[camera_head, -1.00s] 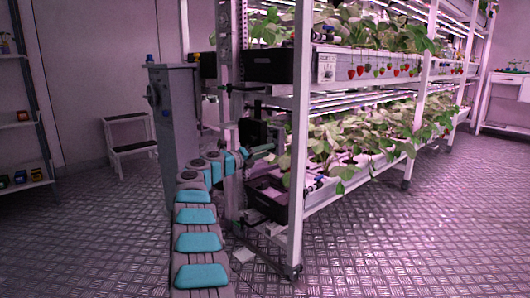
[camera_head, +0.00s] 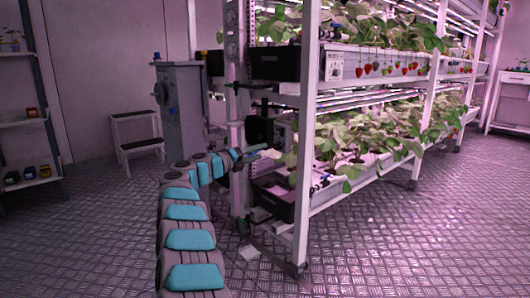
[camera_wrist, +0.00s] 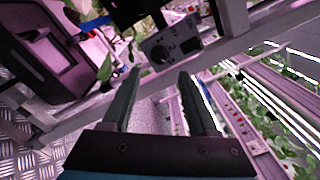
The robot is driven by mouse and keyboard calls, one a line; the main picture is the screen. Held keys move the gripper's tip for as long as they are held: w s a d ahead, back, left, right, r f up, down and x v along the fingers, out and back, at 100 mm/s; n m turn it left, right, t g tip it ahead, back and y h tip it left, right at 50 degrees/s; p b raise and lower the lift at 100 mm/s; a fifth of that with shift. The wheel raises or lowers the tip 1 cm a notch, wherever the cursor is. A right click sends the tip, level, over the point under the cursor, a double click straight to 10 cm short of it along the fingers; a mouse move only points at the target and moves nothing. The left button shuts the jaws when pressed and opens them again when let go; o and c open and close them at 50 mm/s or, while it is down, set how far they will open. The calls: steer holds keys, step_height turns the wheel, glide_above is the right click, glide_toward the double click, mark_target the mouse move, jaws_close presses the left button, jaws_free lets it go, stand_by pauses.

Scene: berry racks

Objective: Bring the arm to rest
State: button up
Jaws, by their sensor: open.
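My arm, with grey links and teal pads, reaches forward from the bottom of the head view. My gripper (camera_head: 265,154) is at its far end, beside the near end of the white plant rack (camera_head: 304,170). In the wrist view the two dark fingers of my gripper (camera_wrist: 160,76) stand well apart with nothing held between them. A dark box with a round dial (camera_wrist: 172,45) and a rack beam lie beyond the fingertips. I cannot tell how far off they are.
Black crates (camera_head: 276,63) sit on the rack's end, one above and one below (camera_head: 272,200). A grey cabinet (camera_head: 181,108) and a white step stool (camera_head: 137,140) stand to the left. Strawberries hang along the upper tier. The metal floor right of the rack is clear.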

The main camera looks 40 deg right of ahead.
steer(key=shift+a+f, duration=0.1)
steer(key=shift+a, duration=0.4)
